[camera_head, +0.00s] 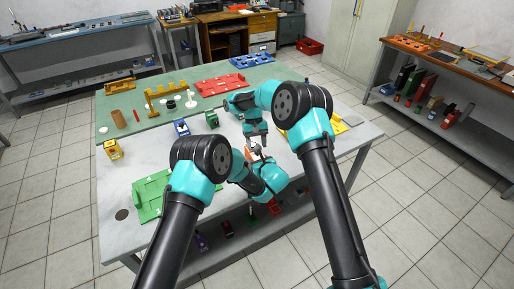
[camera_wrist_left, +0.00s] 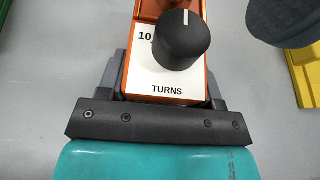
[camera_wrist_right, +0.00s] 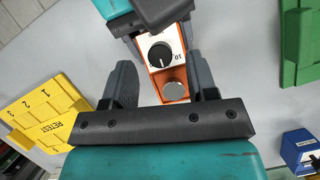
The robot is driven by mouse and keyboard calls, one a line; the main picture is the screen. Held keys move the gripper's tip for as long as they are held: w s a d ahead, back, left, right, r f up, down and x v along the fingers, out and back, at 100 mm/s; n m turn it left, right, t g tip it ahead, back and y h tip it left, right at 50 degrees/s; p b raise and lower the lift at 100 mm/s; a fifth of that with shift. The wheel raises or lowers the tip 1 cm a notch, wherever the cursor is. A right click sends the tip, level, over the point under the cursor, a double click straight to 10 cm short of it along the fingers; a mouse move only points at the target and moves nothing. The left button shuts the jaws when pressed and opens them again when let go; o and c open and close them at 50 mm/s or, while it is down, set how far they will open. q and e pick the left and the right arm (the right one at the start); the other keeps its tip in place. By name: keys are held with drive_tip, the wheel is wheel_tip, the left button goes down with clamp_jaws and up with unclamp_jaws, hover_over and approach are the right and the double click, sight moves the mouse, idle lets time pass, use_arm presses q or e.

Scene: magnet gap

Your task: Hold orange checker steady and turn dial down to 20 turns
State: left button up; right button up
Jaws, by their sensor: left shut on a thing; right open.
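The orange checker (camera_head: 249,154) is near the front middle of the table, mostly hidden by my arms in the head view. In the left wrist view the checker (camera_wrist_left: 128,83) has a white face marked 10 and TURNS, with a black dial (camera_wrist_left: 180,40) whose white mark points up, away from TURNS. My left gripper (camera_wrist_left: 160,85) is shut on the checker's sides. In the right wrist view a round silver knob (camera_wrist_right: 174,90) is on the checker's end nearer my right gripper (camera_wrist_right: 163,82). That gripper is open, its fingers apart on either side of this end; contact cannot be told.
A yellow RETEST tray (camera_wrist_right: 45,115) lies left in the right wrist view; a green tray (camera_wrist_right: 300,45) and a blue item (camera_wrist_right: 300,148) lie right. Red (camera_head: 219,84) and blue (camera_head: 251,62) trays are at the back. The white tabletop around the checker is mostly clear.

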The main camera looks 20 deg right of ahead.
use_arm(q)
drive_tip(key=shift+f, duration=0.15)
use_arm(e)
drive_tip(key=v, duration=1)
use_arm(q)
drive_tip(key=o, duration=1.1)
drive_tip(key=v, duration=1.2)
